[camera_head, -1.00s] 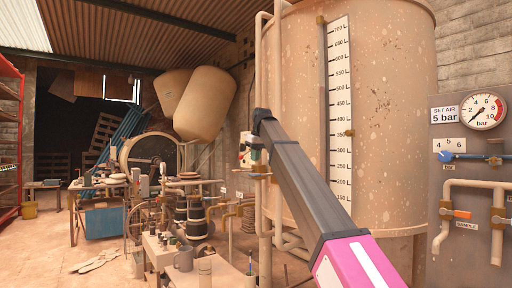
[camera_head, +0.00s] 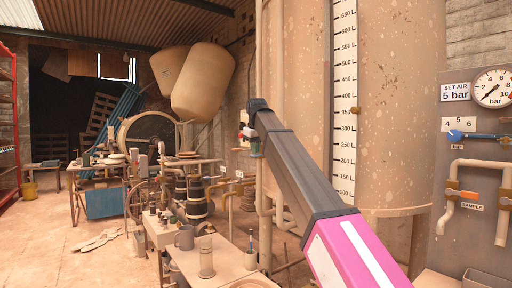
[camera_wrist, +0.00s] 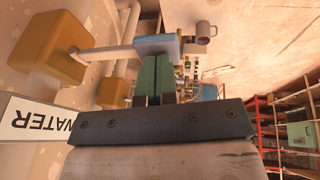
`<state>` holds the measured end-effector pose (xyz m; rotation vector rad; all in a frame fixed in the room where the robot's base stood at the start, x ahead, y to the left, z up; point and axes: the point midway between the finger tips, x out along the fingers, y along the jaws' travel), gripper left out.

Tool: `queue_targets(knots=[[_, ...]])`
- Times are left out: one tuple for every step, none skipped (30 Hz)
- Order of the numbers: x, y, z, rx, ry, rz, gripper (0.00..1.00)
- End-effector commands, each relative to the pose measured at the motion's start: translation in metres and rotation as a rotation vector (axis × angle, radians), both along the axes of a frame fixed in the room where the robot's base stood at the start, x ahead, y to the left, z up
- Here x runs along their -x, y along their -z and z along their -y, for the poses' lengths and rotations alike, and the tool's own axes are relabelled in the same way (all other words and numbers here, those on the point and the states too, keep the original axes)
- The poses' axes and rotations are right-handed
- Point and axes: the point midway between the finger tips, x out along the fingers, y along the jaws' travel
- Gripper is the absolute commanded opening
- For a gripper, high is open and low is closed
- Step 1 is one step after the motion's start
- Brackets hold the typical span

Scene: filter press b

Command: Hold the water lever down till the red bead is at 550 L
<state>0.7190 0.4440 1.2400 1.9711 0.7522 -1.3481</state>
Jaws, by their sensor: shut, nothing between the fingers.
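The water lever shows in the wrist view as a blue grip (camera_wrist: 158,44) on a pale arm running to a brass valve body (camera_wrist: 48,52). A "WATER" plate (camera_wrist: 35,125) sits beside the valve, upside down. My gripper (camera_wrist: 165,62) is shut and empty, its green fingertips at the blue grip, overlapping its lower edge in the picture; whether they touch it is unclear. In the head view my gripper (camera_head: 252,146) is small, left of the tank. The tall beige tank (camera_head: 400,120) carries a white litre scale (camera_head: 344,100) with a sight tube (camera_head: 327,90) beside it. I cannot make out a red bead.
A grey panel (camera_head: 478,240) with a pressure gauge (camera_head: 493,87) and several valves stands at the right. Vertical pipes (camera_head: 263,200) run down the tank's left side. A cluttered bench (camera_head: 220,258) stands lower left, with open floor (camera_head: 70,260) further left.

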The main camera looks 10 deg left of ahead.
Motion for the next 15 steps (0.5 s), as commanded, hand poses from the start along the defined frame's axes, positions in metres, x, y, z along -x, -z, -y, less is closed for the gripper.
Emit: queue_targets(knots=[[0.003,0.004,0.0,0.028,-0.002,0.032,0.0],[0.004,0.006,-0.001,0.045,-0.003,0.05,0.0],[0.004,0.009,-0.001,0.066,-0.002,0.075,0.0],[0.005,0.011,-0.001,0.081,-0.003,0.094,0.0],[0.005,0.014,-0.001,0.099,-0.003,0.111,0.0],[0.006,0.019,-0.001,0.115,-0.003,0.131,0.0],[0.006,0.023,-0.001,0.119,-0.003,0.136,0.0],[0.006,0.027,-0.001,0.121,-0.002,0.138,0.0],[0.006,0.032,-0.002,0.134,-0.003,0.153,0.0],[0.006,0.034,-0.002,0.146,-0.003,0.168,0.0],[0.006,0.036,-0.002,0.157,-0.003,0.18,0.0],[0.005,0.037,-0.002,0.169,-0.001,0.194,0.0],[0.005,0.038,-0.002,0.176,-0.001,0.203,0.0],[0.005,0.039,-0.002,0.181,-0.002,0.21,0.0],[0.004,0.039,-0.002,0.187,-0.001,0.217,0.0]])
